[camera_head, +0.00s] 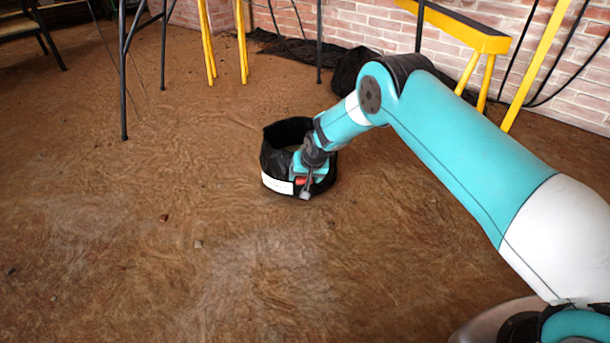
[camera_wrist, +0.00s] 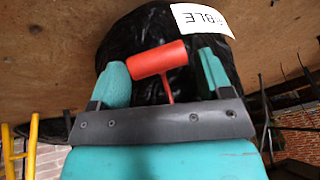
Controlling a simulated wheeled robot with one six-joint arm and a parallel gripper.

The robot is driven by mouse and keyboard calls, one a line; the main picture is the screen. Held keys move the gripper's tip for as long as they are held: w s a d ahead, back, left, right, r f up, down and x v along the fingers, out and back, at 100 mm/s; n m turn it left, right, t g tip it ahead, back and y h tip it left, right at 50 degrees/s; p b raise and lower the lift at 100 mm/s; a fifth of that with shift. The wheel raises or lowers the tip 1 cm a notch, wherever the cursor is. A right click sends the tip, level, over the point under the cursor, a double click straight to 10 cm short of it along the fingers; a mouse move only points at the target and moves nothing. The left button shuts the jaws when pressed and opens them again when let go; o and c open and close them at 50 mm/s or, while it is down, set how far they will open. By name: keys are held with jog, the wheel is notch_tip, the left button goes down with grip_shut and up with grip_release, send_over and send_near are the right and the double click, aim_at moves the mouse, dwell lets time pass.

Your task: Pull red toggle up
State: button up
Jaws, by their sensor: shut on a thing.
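The red toggle (camera_wrist: 160,60) is a T-shaped handle with a thin stem. In the wrist view it lies between the two teal fingers of my gripper (camera_wrist: 162,66), its bar running from finger to finger at a slight slant. My gripper is shut on it. In the head view my gripper (camera_head: 307,174) is at the front side of a round black container (camera_head: 271,155) on the floor, and a bit of the red toggle (camera_head: 301,181) shows there. The container's black wall (camera_wrist: 150,25) fills the area behind the toggle in the wrist view. My gripper hides part of the container.
A white label (camera_head: 277,183) is on the container's front; its printed letters show in the wrist view (camera_wrist: 202,19). Yellow trestle legs (camera_head: 242,45) and dark metal legs (camera_head: 124,70) stand behind. A brick wall (camera_head: 350,25) closes the back.

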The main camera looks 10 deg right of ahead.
notch_tip(320, 180, up, 6)
jog(key=p, duration=0.5)
jog(key=shift+a, duration=0.1)
jog(key=o, duration=1.2)
jog(key=shift+o, duration=0.2)
jog(key=p+v, duration=0.9)
jog(key=v, duration=0.8)
jog(key=shift+r, duration=0.15)
